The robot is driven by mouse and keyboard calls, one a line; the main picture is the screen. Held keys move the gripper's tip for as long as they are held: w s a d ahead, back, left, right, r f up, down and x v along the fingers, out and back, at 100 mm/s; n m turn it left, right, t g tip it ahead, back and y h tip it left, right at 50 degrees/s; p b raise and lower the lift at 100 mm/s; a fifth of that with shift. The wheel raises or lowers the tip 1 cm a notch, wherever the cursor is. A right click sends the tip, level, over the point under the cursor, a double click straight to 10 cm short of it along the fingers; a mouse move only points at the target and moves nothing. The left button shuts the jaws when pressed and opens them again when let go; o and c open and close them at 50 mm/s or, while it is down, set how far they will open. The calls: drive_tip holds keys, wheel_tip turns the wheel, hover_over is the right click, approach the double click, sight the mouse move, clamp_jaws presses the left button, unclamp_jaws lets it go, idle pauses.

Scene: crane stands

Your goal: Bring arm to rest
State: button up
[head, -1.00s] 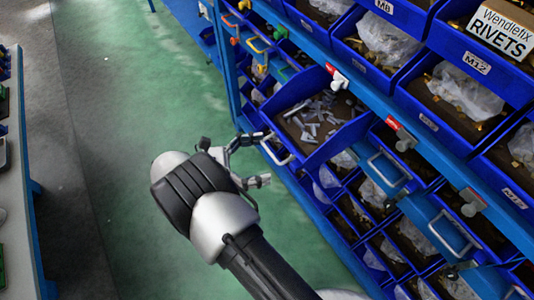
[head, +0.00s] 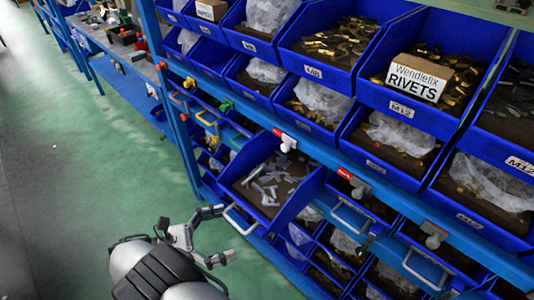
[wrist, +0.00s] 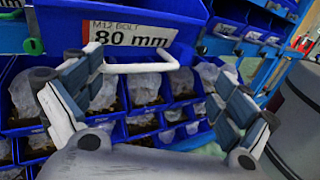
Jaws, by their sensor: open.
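My gripper (head: 203,233) is in the lower part of the head view, with its two fingers spread apart. It is just left of the white handle (head: 240,218) of a pulled-out blue drawer (head: 305,208) that holds grey metal pieces. In the wrist view my gripper (wrist: 152,100) also shows open, with nothing held between the fingers. The white handle (wrist: 142,67) lies beyond and between the fingers there, under a label reading "M12 BOLT 80 mm" (wrist: 130,36). Whether a finger touches the handle is hard to tell.
Blue bins with bolts and plastic bags fill the rack (head: 330,150) on the right. A box marked "RIVETS" (head: 415,78) sits in an upper bin. A workbench (head: 125,55) stands at the far left. The green floor (head: 110,170) left of the rack is clear.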

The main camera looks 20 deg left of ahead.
drive_tip(key=s+a+n+t+y, duration=0.2)
drive_tip(key=s+a, duration=0.1)
drive_tip(key=s, duration=0.5)
drive_tip(key=s+a+n+t+y, duration=0.1)
drive_tip(key=s+a+y, duration=0.1)
drive_tip(key=s, duration=0.6)
drive_tip(key=shift+s+a+r+n+t, duration=0.2)
drive_tip(key=shift+s+a+n+t, duration=0.15)
drive_tip(key=shift+a, duration=0.25)
drive_tip(key=w+d+r+m+g+h, duration=0.1)
drive_tip(key=w+d+r+m+g, duration=0.25)
drive_tip(key=w, duration=0.35)
drive_tip(key=w+d+r+m+g, duration=0.25)
drive_tip(key=w+d+r, duration=0.2)
drive_tip(key=w, duration=0.25)
drive_tip(key=w+d+r+m+g+y, duration=0.1)
drive_tip(key=w+d+r+m+g, duration=0.25)
drive_tip(key=d, duration=0.35)
drive_tip(key=w+d+r+m+g+y, duration=0.1)
drive_tip(key=w+d+r+m+g, duration=0.15)
drive_tip(key=d+r, duration=0.4)
drive_tip(key=s+d+r+m+y, duration=0.1)
drive_tip(key=s+d+m+y, duration=0.3)
drive_tip(key=d+m, duration=0.5)
drive_tip(key=s+d+r+m+t+y, duration=0.1)
drive_tip(key=s+d+m+y, duration=0.3)
drive_tip(key=d, duration=1.1)
drive_tip(key=shift+s+r+m, duration=0.2)
drive_tip(key=shift+s+m, duration=1.6)
drive_tip(key=shift+m, duration=0.55)
